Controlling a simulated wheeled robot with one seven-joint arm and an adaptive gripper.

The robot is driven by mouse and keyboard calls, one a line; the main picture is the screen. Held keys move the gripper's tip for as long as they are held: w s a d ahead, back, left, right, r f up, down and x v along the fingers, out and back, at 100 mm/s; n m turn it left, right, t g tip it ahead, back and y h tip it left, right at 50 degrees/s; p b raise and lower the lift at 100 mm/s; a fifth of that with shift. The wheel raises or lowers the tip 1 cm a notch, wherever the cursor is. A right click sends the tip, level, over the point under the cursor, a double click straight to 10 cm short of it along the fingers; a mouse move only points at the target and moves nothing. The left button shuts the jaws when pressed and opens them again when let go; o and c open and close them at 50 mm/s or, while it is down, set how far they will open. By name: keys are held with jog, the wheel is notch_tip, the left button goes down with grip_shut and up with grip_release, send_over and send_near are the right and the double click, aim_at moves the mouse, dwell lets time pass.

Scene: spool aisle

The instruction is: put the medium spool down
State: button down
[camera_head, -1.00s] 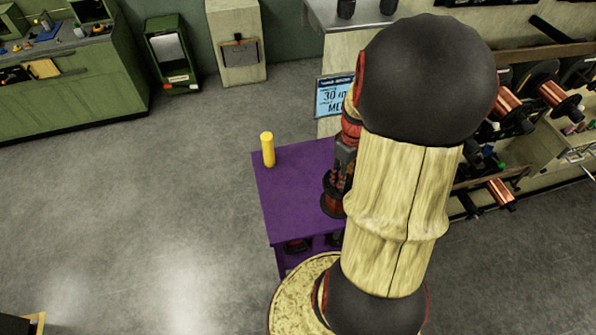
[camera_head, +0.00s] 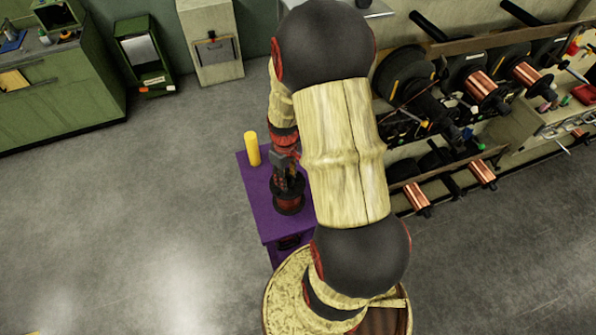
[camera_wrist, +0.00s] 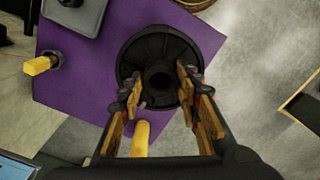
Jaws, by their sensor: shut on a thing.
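The medium spool, a black-flanged reel with a reddish-copper winding (camera_head: 288,202), is upright over the purple table (camera_head: 257,190). My gripper (camera_head: 285,165) is above it, largely dark against the spool. In the wrist view the spool's round black flange (camera_wrist: 147,52) and central hole lie over the purple tabletop (camera_wrist: 75,85). My gripper's fingers (camera_wrist: 160,88) are on both sides of the spool's near part, shut on it. I cannot tell whether the spool's base touches the table. My arm hides the table's right part in the head view.
A yellow cylinder (camera_head: 252,149) stands at the table's far left corner. A rack of copper spools (camera_head: 480,85) is at right. Grey floor (camera_head: 130,210) is clear at left.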

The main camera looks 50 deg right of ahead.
aim_at(290, 203)
jog(key=shift+w+a+f, duration=0.25)
jog(key=shift+w+f, duration=0.15)
jog(key=shift+f, duration=0.1)
jog(key=shift+w+a+f, duration=0.25)
jog(key=shift+w+f, duration=0.15)
jog(key=shift+f, duration=0.1)
notch_tip(290, 203, down, 2)
jog(key=shift+f+p, duration=0.1)
jog(key=shift+p, duration=0.2)
jog(key=shift+d+f, duration=0.1)
jog(key=shift+f, duration=0.3)
jog(key=c, duration=1.3)
grip_release()
jog(key=shift+f, duration=0.1)
jog(key=shift+o, duration=0.2)
